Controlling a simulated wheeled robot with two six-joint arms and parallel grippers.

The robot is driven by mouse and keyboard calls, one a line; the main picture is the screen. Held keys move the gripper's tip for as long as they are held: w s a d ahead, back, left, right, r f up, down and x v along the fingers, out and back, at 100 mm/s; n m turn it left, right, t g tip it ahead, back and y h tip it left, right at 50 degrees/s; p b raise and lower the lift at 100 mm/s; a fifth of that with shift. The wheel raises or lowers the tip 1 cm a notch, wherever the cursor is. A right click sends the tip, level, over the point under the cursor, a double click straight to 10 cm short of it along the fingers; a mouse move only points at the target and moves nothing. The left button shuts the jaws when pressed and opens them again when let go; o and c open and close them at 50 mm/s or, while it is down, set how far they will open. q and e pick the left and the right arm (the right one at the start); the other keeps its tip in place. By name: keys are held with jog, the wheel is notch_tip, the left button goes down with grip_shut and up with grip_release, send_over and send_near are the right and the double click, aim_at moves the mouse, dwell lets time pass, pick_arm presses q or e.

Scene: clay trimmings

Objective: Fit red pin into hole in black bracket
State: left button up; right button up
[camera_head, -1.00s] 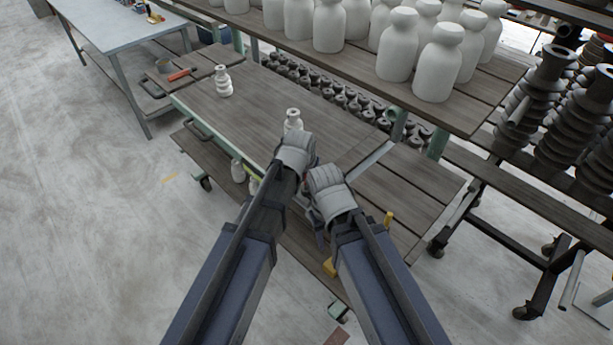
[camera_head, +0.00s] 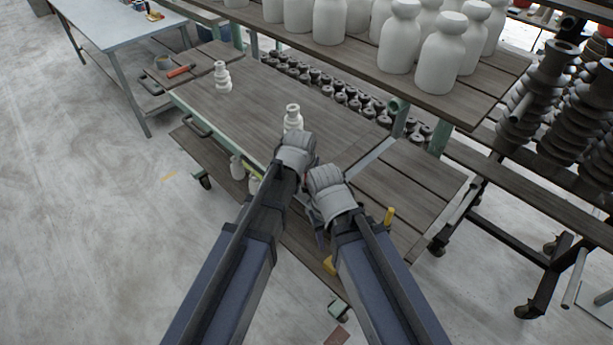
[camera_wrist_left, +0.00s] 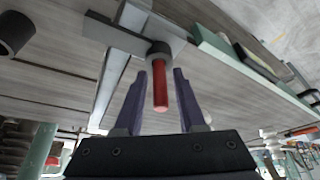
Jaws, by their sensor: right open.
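In the left wrist view, the red pin (camera_wrist_left: 160,90) points between the two purple fingers of my left gripper (camera_wrist_left: 159,73). There is a visible gap on each side of it, so the gripper is open around the pin. The pin's far end meets a round dark collar, the end of the black bracket (camera_wrist_left: 125,35). How deep it sits in the hole cannot be told. In the head view, the left wrist hides the left gripper. My right gripper (camera_head: 314,210) is open close beside it, its fingers mostly hidden by its own wrist.
A wooden cart top (camera_head: 250,110) lies under both grippers. A white bottle (camera_head: 293,117) stands just beyond the left wrist, and a ribbed white piece (camera_head: 223,78) farther left. A shelf of white bottles (camera_head: 440,55) overhangs at the back right. The cart's left part is mostly clear.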

pick_arm(q)
jog(key=shift+o, duration=0.9)
jog(key=p+v, duration=0.7)
jog(key=shift+r, duration=0.4)
jog(key=shift+s, duration=0.1)
jog(key=shift+a, duration=0.1)
jog(key=s+a+f+n+g, duration=0.1)
jog(key=s+a+g, duration=0.1)
jog(key=s+a, duration=0.5)
jog(key=s+a+f+n+g, duration=0.15)
jog(key=s+a, duration=0.25)
jog(key=a, duration=0.5)
jog(key=s+d+m+g+y, duration=0.1)
jog(key=s+d+m, duration=0.3)
jog(key=d, duration=0.6)
jog(key=shift+s+d+r+y, duration=0.4)
jog(key=shift+s+y, duration=0.1)
jog(key=shift+s, duration=0.45)
